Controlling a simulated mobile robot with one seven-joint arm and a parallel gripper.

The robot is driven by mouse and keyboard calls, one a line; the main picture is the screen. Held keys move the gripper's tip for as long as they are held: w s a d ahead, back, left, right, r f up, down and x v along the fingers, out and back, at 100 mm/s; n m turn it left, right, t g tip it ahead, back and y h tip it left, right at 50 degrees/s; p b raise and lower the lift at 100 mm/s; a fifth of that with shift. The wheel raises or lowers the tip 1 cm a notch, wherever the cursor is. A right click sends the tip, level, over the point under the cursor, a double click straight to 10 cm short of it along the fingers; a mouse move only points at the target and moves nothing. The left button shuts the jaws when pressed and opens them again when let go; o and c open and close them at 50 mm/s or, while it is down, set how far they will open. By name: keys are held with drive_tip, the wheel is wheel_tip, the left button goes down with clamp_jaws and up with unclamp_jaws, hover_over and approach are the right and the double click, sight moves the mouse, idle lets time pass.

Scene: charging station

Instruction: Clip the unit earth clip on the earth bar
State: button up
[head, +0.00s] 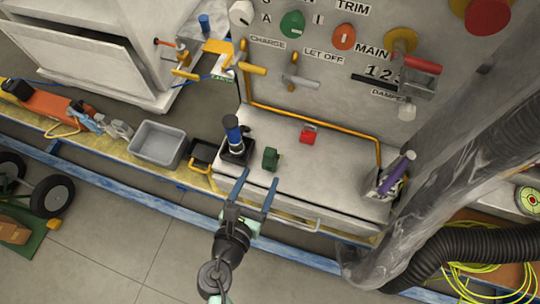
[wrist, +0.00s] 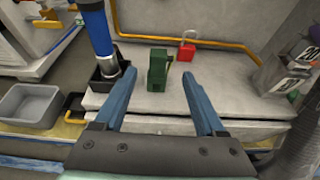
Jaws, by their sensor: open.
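My gripper (head: 259,186) is open and empty, its two blue fingers pointing over the front of the grey worktop. It also shows in the wrist view (wrist: 166,88). A small dark green block (head: 270,158), perhaps the earth clip, stands upright on the worktop just beyond the fingertips. In the wrist view the green block (wrist: 157,70) appears between the fingers, untouched. A small green label (head: 222,78), too small to read surely, sits beside yellow-handled fittings (head: 186,73) and a blue cable at upper left. I cannot tell which part there is the earth bar.
A blue-and-black cylinder (head: 233,133) stands in a black holder left of the green block. A red padlock (head: 308,133) lies behind it. A grey bin (head: 159,143) is at left; a purple-handled tool (head: 397,170) stands in a holder at right. A yellow pipe (head: 310,116) runs along the panel.

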sight(269, 158)
drive_tip(key=x, duration=0.7)
drive_tip(key=shift+w+f, duration=0.25)
drive_tip(key=shift+w, duration=0.05)
drive_tip(key=b+x, duration=0.1)
drive_tip(key=x, duration=0.4)
drive_tip(key=shift+w, duration=0.1)
clamp_jaws()
